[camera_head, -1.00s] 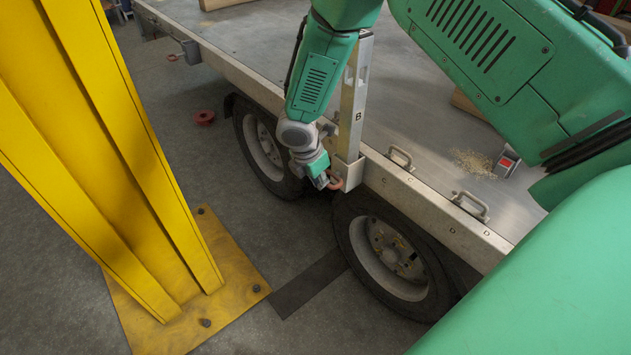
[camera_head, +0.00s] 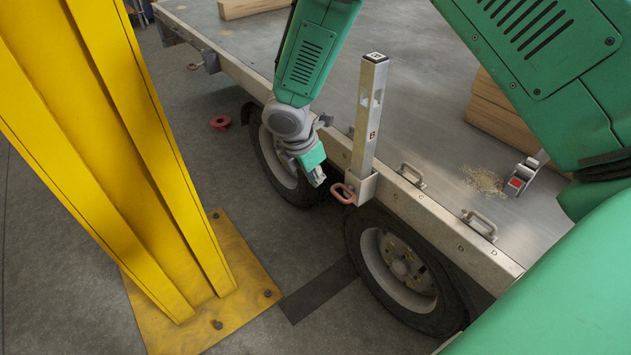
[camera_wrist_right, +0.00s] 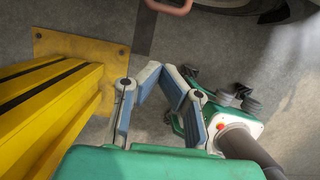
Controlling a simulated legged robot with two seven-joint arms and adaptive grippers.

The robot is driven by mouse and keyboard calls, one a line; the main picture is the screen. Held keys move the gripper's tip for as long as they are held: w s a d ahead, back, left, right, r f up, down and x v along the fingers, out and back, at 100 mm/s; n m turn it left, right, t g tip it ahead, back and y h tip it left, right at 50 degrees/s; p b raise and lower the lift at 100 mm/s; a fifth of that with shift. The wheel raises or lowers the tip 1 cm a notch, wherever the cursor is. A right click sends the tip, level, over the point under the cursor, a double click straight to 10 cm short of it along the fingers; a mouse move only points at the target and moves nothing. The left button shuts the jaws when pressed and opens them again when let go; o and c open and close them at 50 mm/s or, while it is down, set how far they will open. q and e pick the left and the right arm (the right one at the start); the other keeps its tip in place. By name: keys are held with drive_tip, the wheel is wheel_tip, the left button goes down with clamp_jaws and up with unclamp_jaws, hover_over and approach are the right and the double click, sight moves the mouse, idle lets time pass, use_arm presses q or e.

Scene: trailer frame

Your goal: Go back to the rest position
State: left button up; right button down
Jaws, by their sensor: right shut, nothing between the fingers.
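My right gripper (camera_head: 316,176) hangs off the near side of the trailer, in front of a wheel and left of the metal post. It is shut and empty, apart from the post and the red handle. In the right wrist view its fingers (camera_wrist_right: 160,76) meet near the tips over the grey floor. The post (camera_head: 367,120) stands upright in a pocket (camera_head: 366,187) at the trailer's edge. A red handle (camera_head: 344,194) sits at this pocket. My left gripper is not in view.
A yellow column (camera_head: 120,130) with a bolted base plate (camera_head: 245,262) stands at the left. The trailer bed (camera_head: 425,100) carries wooden beams (camera_head: 497,110), sawdust (camera_head: 482,180) and a ratchet (camera_head: 522,175). A red ring (camera_head: 220,123) lies on the floor.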

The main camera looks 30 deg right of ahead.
drive_tip(key=s+a+f+m+g+y, duration=0.1)
drive_tip(key=s+a+f+m+y, duration=0.15)
drive_tip(key=s+f+m, duration=0.5)
drive_tip(key=s+a+f+m+y, duration=0.2)
drive_tip(key=s+a+f, duration=0.2)
drive_tip(key=s, duration=0.6)
drive_tip(key=s+d+f+m+t+h, duration=0.1)
drive_tip(key=s+d+m, duration=0.2)
drive_tip(key=s+m, duration=0.6)
drive_tip(key=s, duration=0.3)
drive_tip(key=shift+s+d+f, duration=0.15)
drive_tip(key=shift+d+f, duration=0.15)
drive_tip(key=shift+d, duration=0.05)
